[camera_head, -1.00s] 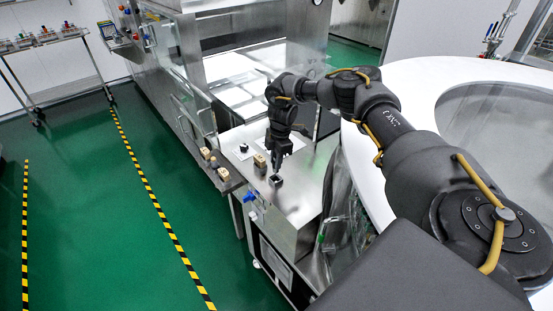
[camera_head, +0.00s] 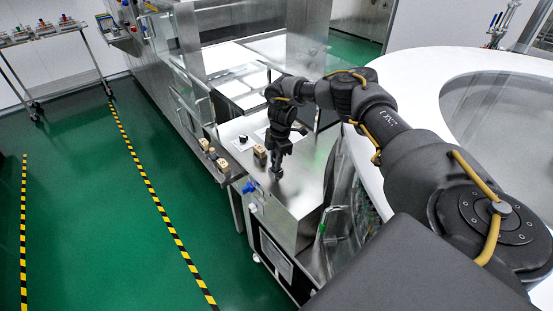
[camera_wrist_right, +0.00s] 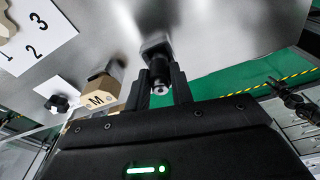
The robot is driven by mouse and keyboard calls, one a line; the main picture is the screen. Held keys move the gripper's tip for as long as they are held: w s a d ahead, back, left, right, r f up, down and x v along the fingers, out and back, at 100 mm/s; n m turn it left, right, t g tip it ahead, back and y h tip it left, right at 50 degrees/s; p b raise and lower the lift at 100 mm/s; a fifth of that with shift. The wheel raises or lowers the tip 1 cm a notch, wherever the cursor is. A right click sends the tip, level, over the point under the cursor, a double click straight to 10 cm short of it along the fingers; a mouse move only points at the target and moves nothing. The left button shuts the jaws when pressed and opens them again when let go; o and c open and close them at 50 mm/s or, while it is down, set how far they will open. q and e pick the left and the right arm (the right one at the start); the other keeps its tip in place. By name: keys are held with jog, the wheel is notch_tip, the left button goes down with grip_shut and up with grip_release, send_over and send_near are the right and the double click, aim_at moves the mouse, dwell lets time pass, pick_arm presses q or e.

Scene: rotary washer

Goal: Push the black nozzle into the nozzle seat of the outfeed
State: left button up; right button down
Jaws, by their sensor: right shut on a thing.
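My right gripper (camera_head: 277,174) points down over the steel counter. In the right wrist view its two fingers (camera_wrist_right: 160,92) are shut on the black nozzle (camera_wrist_right: 160,70), whose small bright end shows between the fingertips. The nozzle's far end meets a grey metal block (camera_wrist_right: 156,44) on the steel surface, which looks like the nozzle seat. Whether the nozzle sits inside it or only touches it, I cannot tell. In the head view the gripper hides nozzle and seat. A dark jointed shape (camera_wrist_right: 296,102) at the right of the wrist view may be my left arm; its fingers are unclear.
A wooden block marked M (camera_wrist_right: 100,92) stands close beside the gripper. A black knob (camera_head: 243,139) sits on a white card. Several wooden blocks (camera_head: 213,153) line the counter's left edge. A blue fitting (camera_head: 249,187) juts from the front. A white rounded surface (camera_head: 410,75) lies right.

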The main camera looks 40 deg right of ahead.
jog(key=shift+f, duration=0.5)
dwell(0.3)
jog(key=c, duration=1.1)
grip_release()
jog(key=shift+c, duration=0.2)
jog(key=shift+r, duration=0.1)
jog(key=shift+r+b, duration=0.2)
jog(key=shift+b, duration=0.2)
notch_tip(320, 180, up, 10)
jog(key=d+b, duration=0.1)
jog(key=b, duration=0.1)
jog(key=shift+s+d+r, duration=0.15)
jog(key=f, duration=0.3)
jog(key=a+f+p, duration=0.1)
jog(key=f, duration=0.3)
jog(key=f+p, duration=0.1)
jog(key=f, duration=0.3)
jog(key=shift+a, duration=0.15)
jog(key=shift+r, duration=0.1)
